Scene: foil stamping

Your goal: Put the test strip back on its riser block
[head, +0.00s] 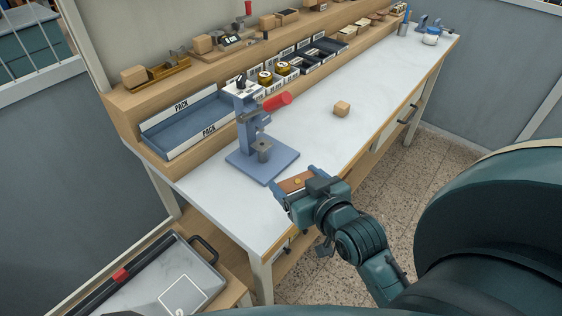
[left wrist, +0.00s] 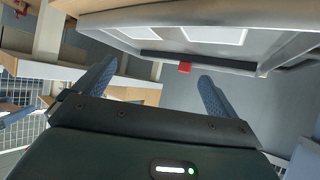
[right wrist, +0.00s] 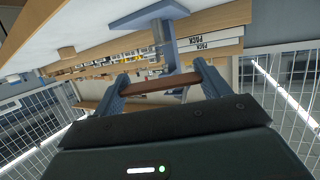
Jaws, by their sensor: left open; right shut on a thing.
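A brown test strip (head: 293,184) with a small gold mark is held by my right gripper (head: 297,181) near the table's front edge, just right of the stamping press base. In the right wrist view the strip (right wrist: 160,86) spans between the two fingertips. A small wooden block (head: 342,108), which looks like the riser block, stands on the white tabletop, farther back than the gripper; its top looks bare. My left gripper (left wrist: 155,85) is open and empty in the left wrist view. It is not seen in the head view.
A blue stamping press (head: 256,150) with a red handle stands between the gripper and the PACK tray (head: 187,122). Several bins (head: 319,54) line the table's back. The white tabletop (head: 330,135) around the wooden block is clear.

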